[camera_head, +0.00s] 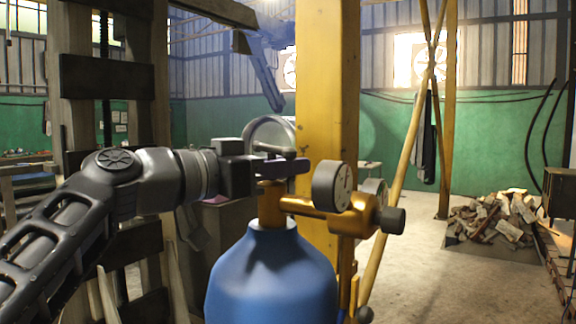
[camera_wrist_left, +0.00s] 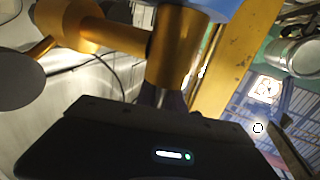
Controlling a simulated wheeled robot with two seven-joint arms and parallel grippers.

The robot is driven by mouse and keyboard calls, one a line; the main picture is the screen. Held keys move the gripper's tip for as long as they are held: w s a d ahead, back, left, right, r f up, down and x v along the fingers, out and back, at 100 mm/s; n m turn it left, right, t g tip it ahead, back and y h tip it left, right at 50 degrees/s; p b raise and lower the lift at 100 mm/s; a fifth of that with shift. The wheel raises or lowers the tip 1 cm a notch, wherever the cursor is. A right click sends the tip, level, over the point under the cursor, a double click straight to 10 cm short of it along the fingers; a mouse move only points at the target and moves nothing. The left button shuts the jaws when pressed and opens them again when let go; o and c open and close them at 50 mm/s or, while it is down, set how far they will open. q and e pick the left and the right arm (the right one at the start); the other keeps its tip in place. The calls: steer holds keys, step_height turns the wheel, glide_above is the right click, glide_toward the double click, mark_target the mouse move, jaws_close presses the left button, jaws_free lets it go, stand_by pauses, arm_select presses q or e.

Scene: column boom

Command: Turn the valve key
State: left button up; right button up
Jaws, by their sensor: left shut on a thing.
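A blue gas cylinder (camera_head: 272,275) stands upright with a brass valve (camera_head: 272,203) on its neck and a regulator with two round gauges (camera_head: 332,186) to the right. A dark purple bar, which looks like the valve key (camera_head: 285,167), lies level just above the valve. My left gripper (camera_head: 270,158) comes in from the left and is shut on the key at the valve top. In the left wrist view the brass valve (camera_wrist_left: 172,50) is close beyond the gripper body (camera_wrist_left: 165,145), which hides most of the key. My right gripper is not in view.
A yellow post (camera_head: 328,80) stands right behind the cylinder and regulator. A dark timber frame (camera_head: 105,75) is at the left. A wood pile (camera_head: 500,218) lies at the far right. The floor (camera_head: 420,275) right of the cylinder is mostly clear.

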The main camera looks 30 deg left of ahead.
arm_select(q)
jaws_close()
steer(key=shift+d+m+h, duration=0.1)
steer(key=shift+m+h, duration=0.3)
steer(key=shift+h, duration=0.1)
steer(key=m+g+h+p, duration=0.2)
steer(key=h+p, duration=0.1)
steer(key=p, duration=0.1)
steer(key=s+d+m+g+h+p, duration=0.1)
steer(key=m+g+h+p, duration=0.2)
steer(key=p, duration=0.1)
steer(key=r+m+g+h+p, duration=0.1)
steer(key=m+g+h+p, duration=0.1)
steer(key=g+h+p, duration=0.1)
steer(key=shift+s+d+m+p, duration=0.15)
steer(key=shift+d+m+p, duration=0.15)
steer(key=shift+p, duration=0.1)
steer(key=shift+s+f+m+g+h+p, duration=0.15)
steer(key=shift+m+g+p, duration=0.1)
steer(key=shift+g+p, duration=0.2)
steer(key=shift+f+m+g+h+p, duration=0.15)
steer(key=shift+m+g+p, duration=0.1)
steer(key=shift+g+p, duration=0.15)
steer(key=shift+f+m+g, duration=0.1)
steer(key=shift+m+g, duration=0.2)
steer(key=shift+g, duration=0.15)
steer(key=shift+s+f+g+h+p, duration=0.1)
steer(key=shift+g+h+p, duration=0.2)
steer(key=shift+p, duration=0.05)
